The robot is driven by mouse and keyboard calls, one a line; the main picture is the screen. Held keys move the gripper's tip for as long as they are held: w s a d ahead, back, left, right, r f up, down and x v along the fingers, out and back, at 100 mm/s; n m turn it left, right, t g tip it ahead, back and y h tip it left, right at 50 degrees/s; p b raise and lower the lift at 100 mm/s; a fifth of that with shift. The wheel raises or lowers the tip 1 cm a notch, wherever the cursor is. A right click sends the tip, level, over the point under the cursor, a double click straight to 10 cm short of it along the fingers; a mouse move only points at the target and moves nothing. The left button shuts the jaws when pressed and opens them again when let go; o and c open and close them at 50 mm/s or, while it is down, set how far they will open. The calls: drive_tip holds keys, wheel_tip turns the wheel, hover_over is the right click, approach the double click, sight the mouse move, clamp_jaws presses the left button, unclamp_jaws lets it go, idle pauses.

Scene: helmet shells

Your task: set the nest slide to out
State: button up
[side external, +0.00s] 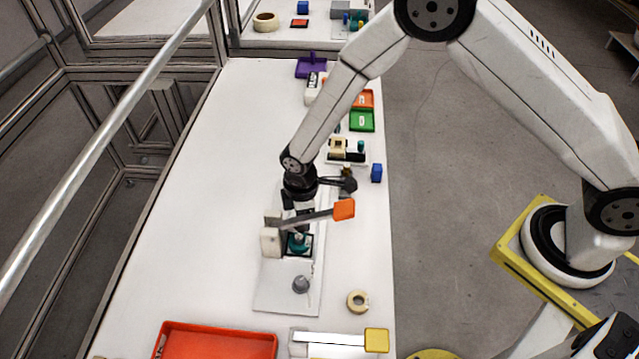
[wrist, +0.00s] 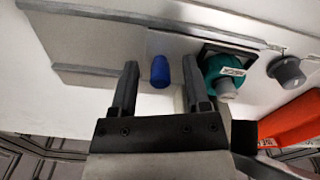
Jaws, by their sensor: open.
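The nest slide is a grey plate (wrist: 172,42) with a dark square nest (side external: 313,243) on the base board (side external: 272,298). A teal helmet shell (side external: 297,243) sits at the nest; it also shows in the wrist view (wrist: 217,66) with a white label. A blue knob (wrist: 160,72) stands on or beside the slide plate. My gripper (wrist: 160,66) is open, one finger on each side of the blue knob in the picture; I cannot tell whether they touch it. In the side view my gripper (side external: 297,212) is low over the board, its fingertips partly hidden.
A grey knob (side external: 301,284) stands on the board. The table's left is clear.

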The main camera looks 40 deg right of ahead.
clamp_jaws()
idle(1.4)
